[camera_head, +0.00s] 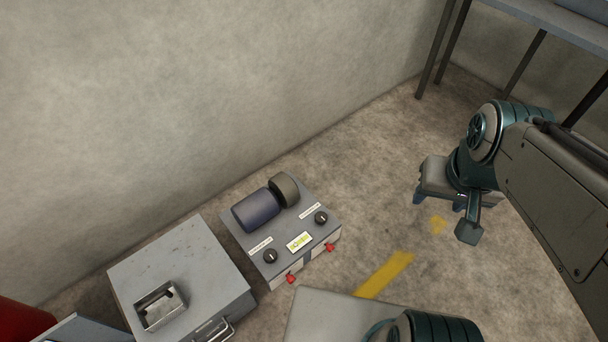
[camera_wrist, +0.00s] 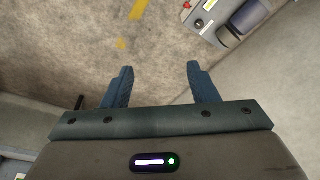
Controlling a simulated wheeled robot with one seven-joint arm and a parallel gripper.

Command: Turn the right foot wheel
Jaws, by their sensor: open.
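A grey box-shaped device (camera_head: 265,232) sits on the floor against the wall, with two red foot wheels low on its front side. The right foot wheel (camera_head: 329,247) is at the right front corner; the left one (camera_head: 291,279) is nearer the camera. One red wheel, apparently the right one, also shows at the top edge of the wrist view (camera_wrist: 187,5). My gripper (camera_head: 440,202) is open and empty, above the floor to the right of the device and well apart from it. Its two blue fingers are spread in the wrist view (camera_wrist: 160,85).
The device carries a dark blue roll (camera_head: 257,210), an olive end cylinder (camera_head: 285,189), two black knobs and a lit display (camera_head: 299,242). A grey case (camera_head: 190,262) stands close at its left. A metal table (camera_head: 560,22) stands at upper right. Floor between device and gripper is clear, with yellow marks (camera_head: 385,275).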

